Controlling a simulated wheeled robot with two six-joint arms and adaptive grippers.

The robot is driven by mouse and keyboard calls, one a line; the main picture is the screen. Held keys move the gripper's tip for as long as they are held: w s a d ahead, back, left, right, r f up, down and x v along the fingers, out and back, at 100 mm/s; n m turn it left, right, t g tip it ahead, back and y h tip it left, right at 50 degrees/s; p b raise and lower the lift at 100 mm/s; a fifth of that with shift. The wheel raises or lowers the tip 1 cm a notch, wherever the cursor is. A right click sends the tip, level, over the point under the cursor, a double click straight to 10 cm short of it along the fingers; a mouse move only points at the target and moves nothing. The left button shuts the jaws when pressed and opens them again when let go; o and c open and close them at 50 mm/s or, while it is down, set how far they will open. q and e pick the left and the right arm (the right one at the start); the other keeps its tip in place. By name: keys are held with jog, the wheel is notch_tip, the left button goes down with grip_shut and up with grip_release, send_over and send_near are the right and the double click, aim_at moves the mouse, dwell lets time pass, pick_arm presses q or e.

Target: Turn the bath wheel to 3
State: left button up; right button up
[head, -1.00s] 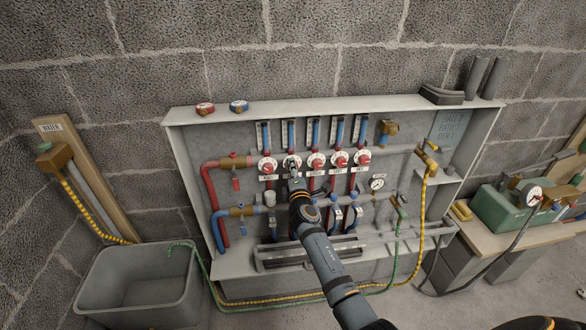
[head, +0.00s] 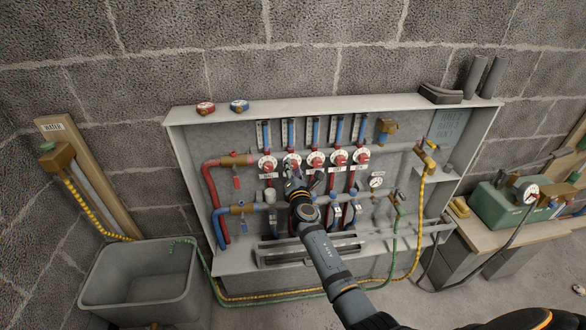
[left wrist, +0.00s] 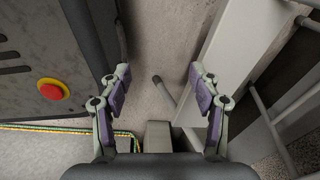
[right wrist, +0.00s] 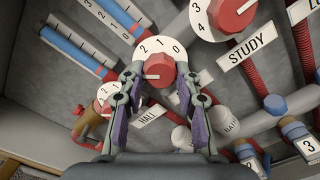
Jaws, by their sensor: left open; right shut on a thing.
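The bath wheel (head: 291,161) is the second red wheel from the left on the board. In the right wrist view, its red knob (right wrist: 159,68) sits on a white dial showing 2, 1 and 0 along the top. The knob's white mark points left, past the 2; the figure there is hidden behind a finger. My right gripper (right wrist: 159,80) is shut on the knob, one finger on each side. In the head view the right gripper (head: 292,177) reaches up from below. My left gripper (left wrist: 158,80) is open and empty, away from the wheels.
The hall wheel (right wrist: 107,92) and the study wheel (right wrist: 234,14) stand close on either side. Blue-handled valves (head: 335,217) sit below. A grey tub (head: 140,283) stands at the left and a bench with a green case (head: 503,209) at the right.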

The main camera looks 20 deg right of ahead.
jog(key=shift+f, duration=0.15)
dwell(0.3)
jog(key=o, duration=1.2)
jog(key=shift+c, duration=0.2)
jog(key=v, duration=1.2)
jog(key=shift+a, duration=0.1)
